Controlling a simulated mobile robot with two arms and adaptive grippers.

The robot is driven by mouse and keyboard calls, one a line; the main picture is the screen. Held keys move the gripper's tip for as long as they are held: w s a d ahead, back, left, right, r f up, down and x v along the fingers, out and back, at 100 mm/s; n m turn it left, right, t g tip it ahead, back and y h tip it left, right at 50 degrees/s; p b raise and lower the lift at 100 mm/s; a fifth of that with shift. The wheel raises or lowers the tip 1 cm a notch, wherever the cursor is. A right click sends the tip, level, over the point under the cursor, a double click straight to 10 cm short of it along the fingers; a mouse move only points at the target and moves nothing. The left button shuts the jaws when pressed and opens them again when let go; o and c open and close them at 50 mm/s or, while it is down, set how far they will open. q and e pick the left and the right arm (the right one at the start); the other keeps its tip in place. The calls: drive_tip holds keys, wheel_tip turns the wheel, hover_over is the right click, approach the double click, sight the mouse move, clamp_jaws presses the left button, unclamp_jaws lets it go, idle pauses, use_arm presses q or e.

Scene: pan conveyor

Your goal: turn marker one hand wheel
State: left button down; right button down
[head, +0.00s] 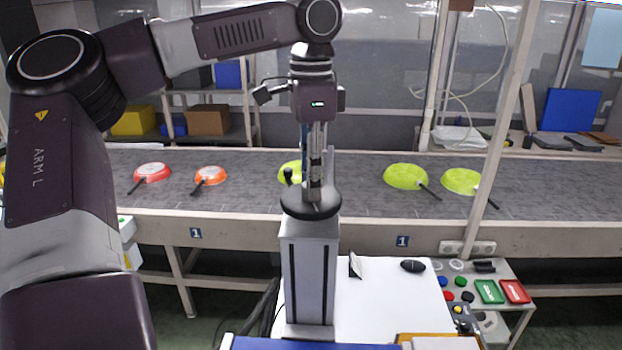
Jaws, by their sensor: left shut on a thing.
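A black hand wheel (296,205) lies flat on top of a grey post in front of the conveyor. A small black knob (288,176) stands up at its left side. My left gripper (316,190) points straight down over the wheel, its fingers shut at the wheel's middle. The fingers hide part of the wheel, so the exact grip point is unclear. Two small plates marked 1 are on the conveyor's front edge, one left (196,233) and one right (402,241) of the post. My right gripper is not in view.
The conveyor (240,200) behind carries a red pan (152,172), an orange pan (210,175) and several yellow-green pans (405,176). A white table (385,305) stands right of the post (294,270). A button panel (465,290) is at its right. A pale upright (500,120) crosses the right side.

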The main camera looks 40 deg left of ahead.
use_arm(q)
drive_tip(key=n, duration=0.5)
drive_tip(key=shift+r+n, duration=0.1)
drive_tip(key=shift+n, duration=0.2)
drive_tip(key=n, duration=0.5)
drive_tip(key=shift+w, duration=0.1)
drive_tip(key=shift+n, duration=0.4)
drive_tip(key=c, duration=1.6)
unclamp_jaws()
wheel_tip(320, 180, up, 12)
drive_tip(key=shift+f, duration=0.1)
